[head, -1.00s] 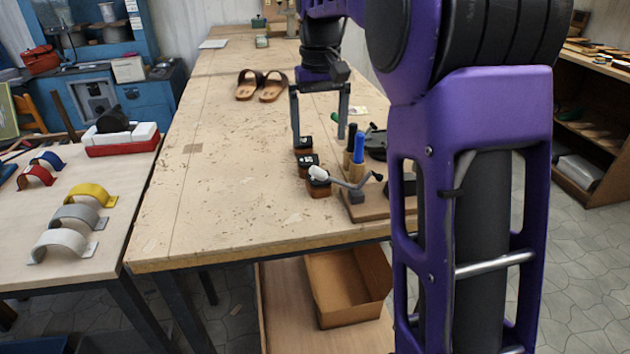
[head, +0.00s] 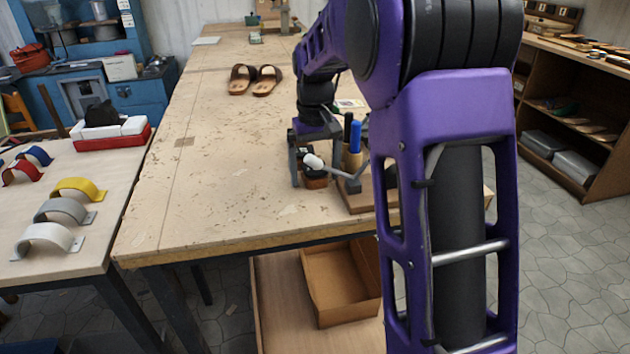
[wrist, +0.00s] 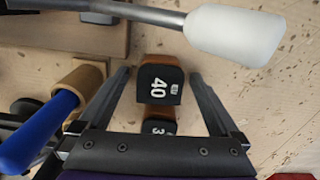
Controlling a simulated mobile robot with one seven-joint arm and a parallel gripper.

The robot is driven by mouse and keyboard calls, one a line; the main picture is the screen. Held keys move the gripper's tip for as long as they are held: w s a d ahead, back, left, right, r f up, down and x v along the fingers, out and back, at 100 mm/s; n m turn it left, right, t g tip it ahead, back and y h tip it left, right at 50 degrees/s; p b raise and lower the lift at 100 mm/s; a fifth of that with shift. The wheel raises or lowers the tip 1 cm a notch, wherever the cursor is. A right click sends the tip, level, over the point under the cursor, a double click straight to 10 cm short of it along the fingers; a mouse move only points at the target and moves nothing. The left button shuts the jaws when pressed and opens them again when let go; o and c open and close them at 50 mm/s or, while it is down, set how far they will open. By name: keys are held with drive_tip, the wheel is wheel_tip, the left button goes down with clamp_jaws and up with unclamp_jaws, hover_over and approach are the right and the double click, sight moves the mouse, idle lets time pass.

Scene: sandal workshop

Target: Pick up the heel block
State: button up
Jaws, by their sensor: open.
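A heel block (wrist: 160,82) with brown sides and a black top marked 40 lies between my fingers in the wrist view. A second, similar block (wrist: 158,127) sits close behind it, partly hidden by my gripper's body. My gripper (wrist: 160,76) is open, one finger on each side of the 40 block, with gaps visible on both sides. In the head view my gripper (head: 309,174) is low over the bench, and a brown block (head: 316,182) shows near its fingers, partly hidden by a white-tipped handle. I cannot tell the exact height of the fingertips.
The handle's white grip (wrist: 235,35) and grey rod lie close beyond the fingertips. Blue-handled (head: 355,138) and black-handled tools stand to the right. Sandals (head: 254,79) lie farther back on the bench (head: 215,170). The bench's left side is clear.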

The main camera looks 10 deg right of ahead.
drive_tip(key=shift+r, duration=0.1)
drive_tip(key=c, duration=1.4)
